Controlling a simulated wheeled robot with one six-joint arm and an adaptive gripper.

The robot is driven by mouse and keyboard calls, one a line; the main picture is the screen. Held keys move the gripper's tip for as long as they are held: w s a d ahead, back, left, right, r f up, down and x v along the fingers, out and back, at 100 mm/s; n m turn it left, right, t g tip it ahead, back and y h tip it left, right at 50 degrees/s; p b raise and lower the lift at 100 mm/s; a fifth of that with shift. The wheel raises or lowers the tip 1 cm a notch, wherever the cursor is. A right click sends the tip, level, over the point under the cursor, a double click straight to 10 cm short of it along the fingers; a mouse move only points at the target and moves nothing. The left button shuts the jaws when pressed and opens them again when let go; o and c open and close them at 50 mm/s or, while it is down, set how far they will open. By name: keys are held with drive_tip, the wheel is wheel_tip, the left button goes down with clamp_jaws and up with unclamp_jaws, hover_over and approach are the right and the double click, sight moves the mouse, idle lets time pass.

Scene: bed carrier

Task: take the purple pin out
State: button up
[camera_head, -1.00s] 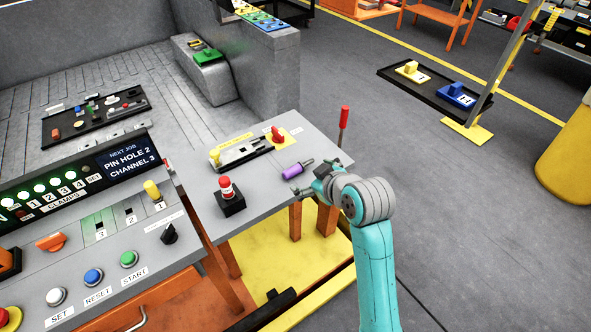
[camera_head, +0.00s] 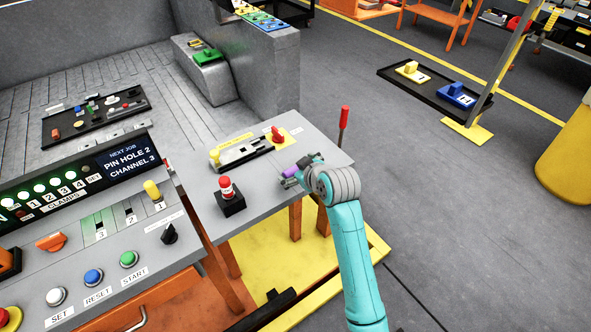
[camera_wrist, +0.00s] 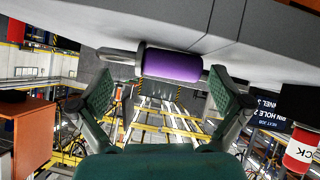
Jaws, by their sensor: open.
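The purple pin (camera_head: 289,171) has a purple handle and a grey metal shaft. It appears to lie on its side on the grey table top (camera_head: 262,187), near the table's front right edge. In the head view my gripper (camera_head: 291,178) is right at the pin and hides most of it. In the wrist view the purple pin (camera_wrist: 173,66) lies across the gap of my gripper (camera_wrist: 165,88), against the grey surface. The two green finger pads stand wide apart, one toward each end of the handle. I cannot tell whether either pad touches the pin.
A red-topped button on a black box (camera_head: 228,195) stands left of my gripper. A slotted fixture (camera_head: 240,153) with a yellow knob and a red knob (camera_head: 277,134) lies behind. A red-handled lever (camera_head: 344,122) rises at the table's right. The control panel (camera_head: 100,235) fills the left front.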

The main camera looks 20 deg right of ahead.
drive_tip(key=shift+w+f, duration=0.1)
drive_tip(key=c, duration=1.3)
